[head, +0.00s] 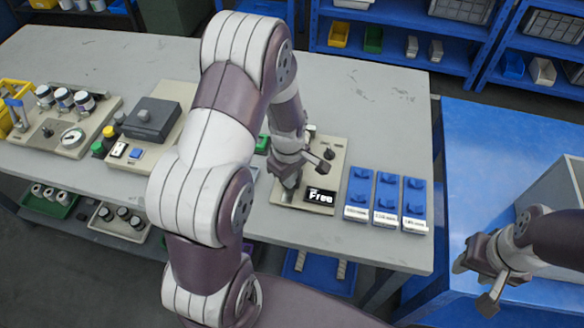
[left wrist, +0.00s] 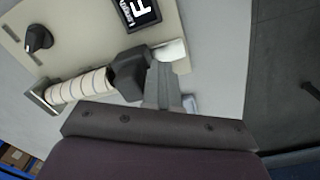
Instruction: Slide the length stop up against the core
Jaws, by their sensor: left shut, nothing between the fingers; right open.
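In the left wrist view, the core (left wrist: 80,88) is a cream banded roll lying along the board. A dark block (left wrist: 128,75), which looks like the length stop, is at the core's right end; I cannot tell whether they touch. My left gripper (head: 289,182) is shut and empty, low over the board's left side; its fingers (left wrist: 162,88) show just right of the dark block. My right gripper (head: 476,277) is open and empty, over the blue surface at right.
Three blue-topped blocks (head: 387,200) stand right of the board. A grey box unit with buttons (head: 150,120) and a board with jars (head: 68,125) are at left. A grey bin (head: 558,185) sits on the blue surface. The table's far part is clear.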

